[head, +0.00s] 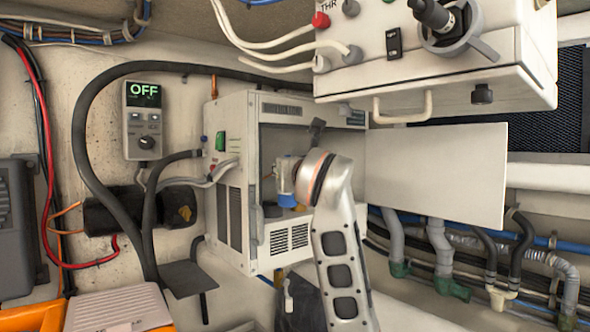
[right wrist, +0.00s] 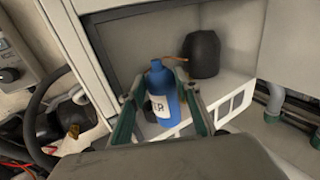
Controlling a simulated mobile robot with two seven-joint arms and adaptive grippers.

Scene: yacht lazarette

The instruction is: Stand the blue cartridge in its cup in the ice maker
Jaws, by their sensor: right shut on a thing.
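The blue cartridge (right wrist: 164,84), a bottle shape with a narrow neck and a white label, stands between the fingers of my right gripper (right wrist: 160,98) in the right wrist view. My right gripper is shut on it, inside the open ice maker (head: 232,205). In the head view my right wrist hides most of the gripper, and a small blue and white part of the cartridge (head: 287,200) shows beside it. A dark round shape (head: 272,210), possibly the cup, sits on the compartment floor. I cannot tell whether the cartridge touches it. My left gripper is out of view.
The ice maker's door (head: 440,172) stands open to the right. A white control box (head: 440,70) overhangs above it. A black rounded object (right wrist: 203,53) stands at the back of the compartment. A control panel reading OFF (head: 143,118) and thick black hoses are on the left.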

